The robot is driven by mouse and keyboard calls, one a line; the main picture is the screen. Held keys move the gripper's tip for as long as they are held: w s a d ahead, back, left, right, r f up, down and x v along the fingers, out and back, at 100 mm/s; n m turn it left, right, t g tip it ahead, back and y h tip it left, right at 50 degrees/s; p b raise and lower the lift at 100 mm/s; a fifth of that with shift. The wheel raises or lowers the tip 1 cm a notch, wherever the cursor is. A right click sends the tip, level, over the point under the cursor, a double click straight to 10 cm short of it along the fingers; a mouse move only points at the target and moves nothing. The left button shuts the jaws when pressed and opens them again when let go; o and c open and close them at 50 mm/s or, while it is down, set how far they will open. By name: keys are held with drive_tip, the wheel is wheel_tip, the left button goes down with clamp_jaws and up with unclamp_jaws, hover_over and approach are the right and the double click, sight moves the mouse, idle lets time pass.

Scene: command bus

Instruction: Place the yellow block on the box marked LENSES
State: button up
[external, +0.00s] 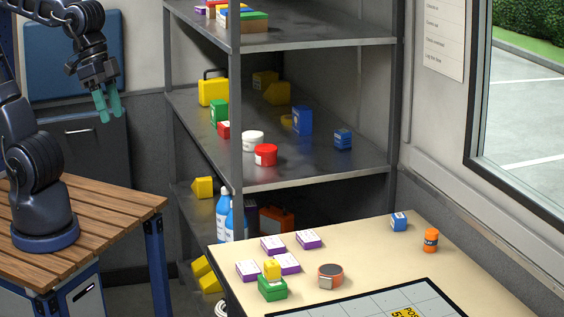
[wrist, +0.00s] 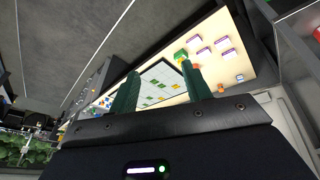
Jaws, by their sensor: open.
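A small yellow block (external: 272,268) appears on or just behind a green box (external: 272,289) with a white label on the cream table; I cannot tell which. Several purple-and-white boxes, one of them the near purple box (external: 248,270), lie around it. No label is legible, so I cannot tell which box is marked LENSES. My gripper (external: 107,106), with teal fingers, is open and empty, high at the upper left, far from the table. In the wrist view the open fingers (wrist: 160,88) frame the distant table, and the green box (wrist: 181,54) shows near the right finger.
An orange-and-grey round device (external: 330,275), a blue box (external: 398,222) and an orange bottle (external: 431,240) stand on the cream table (external: 355,240). A gridded board (external: 380,302) lies at its front. A grey metal shelf (external: 300,178) with several items stands behind it. Table space between these is bare.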

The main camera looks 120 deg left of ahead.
drive_tip(key=shift+s+d+m, duration=0.2)
drive_tip(key=shift+s+m, duration=1.2)
drive_tip(key=shift+s, duration=0.65)
